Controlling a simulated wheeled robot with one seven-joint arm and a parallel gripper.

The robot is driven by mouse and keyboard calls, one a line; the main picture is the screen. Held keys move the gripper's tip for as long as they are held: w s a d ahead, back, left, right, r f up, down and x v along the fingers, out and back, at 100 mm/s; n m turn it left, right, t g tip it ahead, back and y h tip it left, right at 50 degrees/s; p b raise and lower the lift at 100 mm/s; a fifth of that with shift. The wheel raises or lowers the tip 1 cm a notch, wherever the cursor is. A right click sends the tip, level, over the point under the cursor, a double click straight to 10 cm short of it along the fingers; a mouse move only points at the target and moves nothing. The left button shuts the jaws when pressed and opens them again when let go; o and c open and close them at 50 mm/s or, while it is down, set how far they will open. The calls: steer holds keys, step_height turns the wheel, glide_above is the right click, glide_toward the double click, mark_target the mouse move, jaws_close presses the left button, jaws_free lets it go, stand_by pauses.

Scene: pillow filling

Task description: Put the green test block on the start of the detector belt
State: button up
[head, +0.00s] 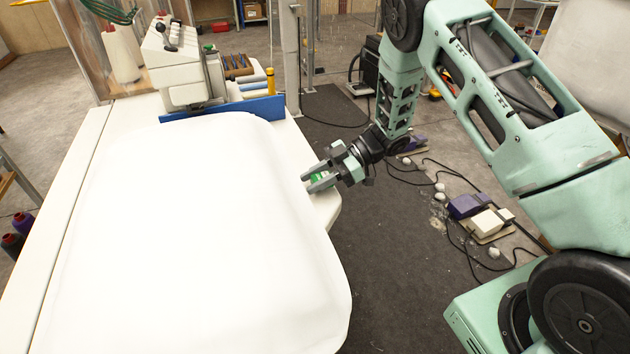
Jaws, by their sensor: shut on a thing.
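My gripper (318,181) is at the right edge of the white table (328,205), beside a large white pillow (190,230). Its two grey fingers are shut on the green test block (319,177), of which only a small part shows between them. I cannot tell whether the block touches the table. I cannot make out a detector belt in the head view.
A sewing machine (178,65) and a blue strip (222,108) stand at the back of the table. A grey post (291,55) rises behind it. Pedals (480,215) and cables lie on the floor at right. The dark mat (385,290) is largely clear.

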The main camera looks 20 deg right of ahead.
steer(key=shift+f, duration=0.65)
steer(key=shift+f, duration=0.2)
steer(key=o, duration=0.9)
steer(key=shift+o, duration=0.3)
steer(key=shift+r, duration=0.15)
